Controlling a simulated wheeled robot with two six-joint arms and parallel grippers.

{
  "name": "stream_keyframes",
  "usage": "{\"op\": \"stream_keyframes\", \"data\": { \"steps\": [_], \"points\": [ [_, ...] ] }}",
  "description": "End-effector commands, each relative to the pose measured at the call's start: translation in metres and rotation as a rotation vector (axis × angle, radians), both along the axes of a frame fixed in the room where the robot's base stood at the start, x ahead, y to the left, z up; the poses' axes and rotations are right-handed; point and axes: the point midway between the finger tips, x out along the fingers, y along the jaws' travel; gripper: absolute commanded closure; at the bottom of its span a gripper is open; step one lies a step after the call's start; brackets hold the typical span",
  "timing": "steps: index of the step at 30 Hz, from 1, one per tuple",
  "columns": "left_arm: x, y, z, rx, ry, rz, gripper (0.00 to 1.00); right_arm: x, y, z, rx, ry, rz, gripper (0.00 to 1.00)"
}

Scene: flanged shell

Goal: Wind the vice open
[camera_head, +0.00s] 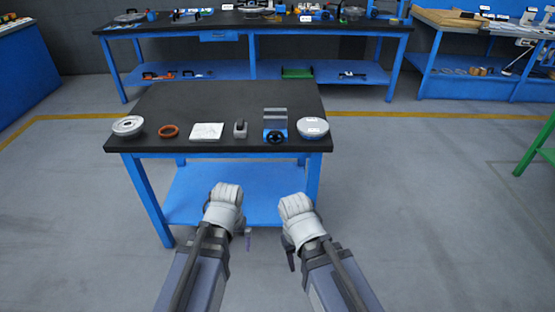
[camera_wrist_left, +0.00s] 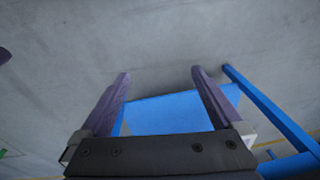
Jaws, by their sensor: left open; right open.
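The vice (camera_head: 275,121) stands near the front edge of the black-topped table. It is blue with grey upper parts, and its dark round handwheel (camera_head: 276,137) faces me. The opening between its jaws is too small to make out. My left gripper (camera_head: 247,238) is low in front of the table, mostly hidden by its own wrist. In the left wrist view my left gripper (camera_wrist_left: 160,75) has two dark fingers spread apart with nothing between them. My right gripper (camera_head: 290,259) is also in front of the table, below tabletop height, open and apart from the vice.
Along the table's (camera_head: 220,98) front edge lie a round metal flanged part (camera_head: 128,126), an orange ring (camera_head: 169,131), a white sheet or plate (camera_head: 207,131), a small grey part (camera_head: 240,129) and a pale round shell (camera_head: 312,128). The table's back half is clear.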

Motion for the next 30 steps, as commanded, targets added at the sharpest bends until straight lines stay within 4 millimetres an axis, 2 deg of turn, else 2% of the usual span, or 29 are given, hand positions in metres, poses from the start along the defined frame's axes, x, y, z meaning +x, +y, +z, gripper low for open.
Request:
{"op": "stream_keyframes", "data": {
  "steps": [1, 5, 8, 11, 14, 17, 20, 21, 25, 27, 30],
  "points": [
    [0.009, 0.009, -0.031, 0.011, -0.026, 0.036, 0.0, 0.0, 0.0, -0.032, 0.0, 0.0, 0.0, 0.5],
    [0.034, 0.032, -0.06, 0.059, -0.118, 0.141, 0.0, 0.0, 0.0, -0.064, 0.0, 0.0, 0.0, 0.5],
    [0.067, 0.053, -0.074, 0.127, -0.252, 0.25, 0.0, 0.0, 0.0, -0.088, -0.001, 0.0, 0.001, 0.5],
    [0.109, 0.069, -0.061, 0.198, -0.457, 0.363, 0.0, 0.0, 0.0, -0.097, -0.001, 0.0, 0.001, 0.5],
    [0.149, 0.07, -0.034, 0.228, -0.674, 0.432, 0.0, 0.0, 0.0, -0.098, -0.001, 0.0, 0.001, 0.5],
    [0.19, 0.057, 0.002, 0.209, -0.91, 0.461, 0.0, 0.0, 0.0, -0.098, -0.001, 0.0, 0.001, 0.5],
    [0.226, 0.025, 0.043, 0.129, -1.142, 0.441, 0.0, 0.0, 0.0, -0.097, -0.001, 0.0, 0.001, 0.5],
    [0.238, 0.008, 0.058, 0.08, -1.223, 0.422, 0.0, 0.0, 0.0, -0.097, -0.001, 0.0, 0.001, 0.5],
    [0.263, -0.049, 0.095, -0.091, -1.401, 0.33, 0.0, 0.0, 0.0, -0.097, -0.001, 0.0, 0.0, 0.5],
    [0.27, -0.076, 0.107, -0.173, -1.449, 0.281, 0.0, 0.0, 0.0, -0.097, -0.001, 0.0, 0.0, 0.5],
    [0.274, -0.103, 0.117, -0.257, -1.481, 0.229, 0.0, 0.0, 0.0, -0.097, -0.001, 0.0, 0.001, 0.5]
  ]
}}
